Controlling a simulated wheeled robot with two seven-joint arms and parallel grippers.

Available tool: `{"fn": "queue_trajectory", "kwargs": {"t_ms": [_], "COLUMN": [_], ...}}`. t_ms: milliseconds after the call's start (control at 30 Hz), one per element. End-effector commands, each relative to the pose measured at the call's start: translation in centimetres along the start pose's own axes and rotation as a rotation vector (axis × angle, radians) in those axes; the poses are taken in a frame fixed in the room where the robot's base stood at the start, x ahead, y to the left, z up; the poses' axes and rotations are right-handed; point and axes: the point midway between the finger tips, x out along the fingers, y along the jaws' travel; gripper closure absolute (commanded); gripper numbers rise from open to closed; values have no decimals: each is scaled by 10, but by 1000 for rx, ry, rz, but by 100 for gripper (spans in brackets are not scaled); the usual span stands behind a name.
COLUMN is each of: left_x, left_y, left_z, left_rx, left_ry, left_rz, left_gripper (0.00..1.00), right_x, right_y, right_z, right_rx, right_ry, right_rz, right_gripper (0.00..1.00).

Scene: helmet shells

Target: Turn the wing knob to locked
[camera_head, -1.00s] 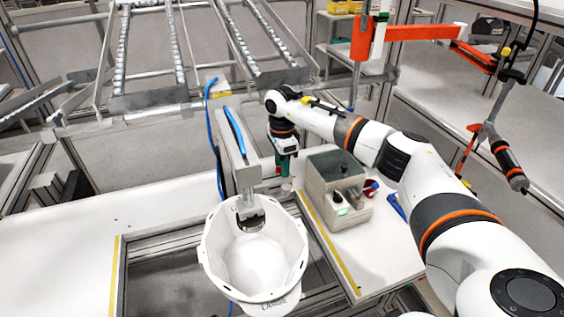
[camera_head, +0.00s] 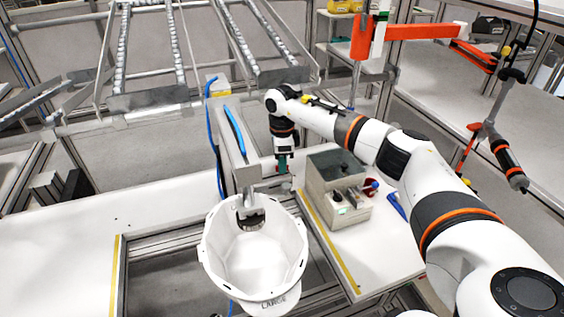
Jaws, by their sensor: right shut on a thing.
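My right gripper (camera_head: 283,166) points straight down just right of the grey fixture arm (camera_head: 233,150) and behind the white helmet shell (camera_head: 253,262). It is shut on the wing knob, which is mostly hidden between and below its fingers. The knob's exact angle cannot be made out at this size. The helmet shell hangs open side up under the fixture arm's clamp (camera_head: 250,218), with lettering on its lower front edge. My left gripper is out of view.
A grey control box (camera_head: 337,170) with buttons stands close to the right of my gripper. A red item (camera_head: 371,187) and a blue item (camera_head: 397,205) lie beside it. Roller rails hang behind. The white table on the left (camera_head: 60,250) is clear.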

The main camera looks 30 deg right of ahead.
Motion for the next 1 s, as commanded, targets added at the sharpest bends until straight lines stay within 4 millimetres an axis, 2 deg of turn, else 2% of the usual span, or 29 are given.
{"fn": "queue_trajectory", "kwargs": {"t_ms": [1000], "left_x": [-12], "left_y": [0], "left_z": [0], "left_rx": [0], "left_ry": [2], "left_rz": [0], "left_gripper": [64], "right_x": [-2], "right_y": [1], "right_z": [0], "right_rx": [965], "right_ry": [2], "right_rz": [2], "right_gripper": [100]}}
